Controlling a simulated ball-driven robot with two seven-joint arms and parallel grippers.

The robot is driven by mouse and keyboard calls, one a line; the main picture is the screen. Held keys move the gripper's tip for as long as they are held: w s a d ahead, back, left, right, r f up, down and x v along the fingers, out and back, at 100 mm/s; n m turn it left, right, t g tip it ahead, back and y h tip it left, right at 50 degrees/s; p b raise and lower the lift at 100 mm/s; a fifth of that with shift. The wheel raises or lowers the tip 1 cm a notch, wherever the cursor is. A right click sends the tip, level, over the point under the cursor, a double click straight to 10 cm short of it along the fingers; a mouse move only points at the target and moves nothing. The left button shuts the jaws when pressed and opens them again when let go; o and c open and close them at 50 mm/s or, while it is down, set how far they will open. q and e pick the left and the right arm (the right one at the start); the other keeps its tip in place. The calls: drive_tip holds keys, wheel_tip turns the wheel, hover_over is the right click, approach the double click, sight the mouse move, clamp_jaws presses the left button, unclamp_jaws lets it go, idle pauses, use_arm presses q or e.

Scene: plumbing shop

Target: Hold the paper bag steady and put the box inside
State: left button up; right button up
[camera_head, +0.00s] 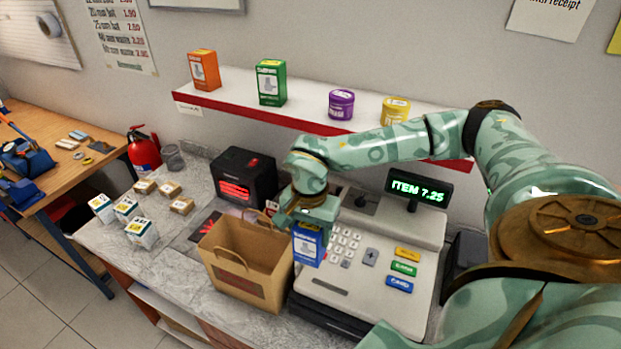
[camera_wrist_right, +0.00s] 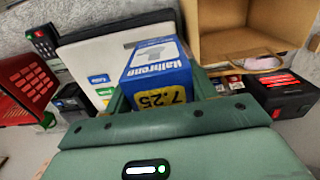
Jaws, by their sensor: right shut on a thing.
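The brown paper bag (camera_head: 252,262) stands open and upright on the counter in the head view. Its open top also shows at the upper right of the right wrist view (camera_wrist_right: 228,46). My right gripper (camera_head: 312,226) is shut on a blue box (camera_head: 308,247) with a white and yellow label. The box hangs just right of the bag, in front of the cash register, outside the bag. In the right wrist view the box (camera_wrist_right: 157,72) sits between the fingers. My left gripper is in neither view, and I see nothing holding the bag.
The cash register (camera_head: 372,262) stands right of the bag. A black scanner box (camera_head: 245,176) with a red display is behind it. Small boxes (camera_head: 141,233) stand at the left of the counter. A shelf (camera_head: 300,112) with boxes and tubs runs along the wall.

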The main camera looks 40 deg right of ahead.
drive_tip(key=shift+w+f+b, duration=0.15)
drive_tip(key=shift+w+b, duration=0.05)
drive_tip(key=shift+b, duration=0.1)
drive_tip(key=w+a+f+b, duration=0.1)
drive_tip(key=w+a+b, duration=0.3)
drive_tip(key=w, duration=0.8)
drive_tip(key=shift+a+f, duration=0.4)
drive_tip(key=shift+a, duration=0.6)
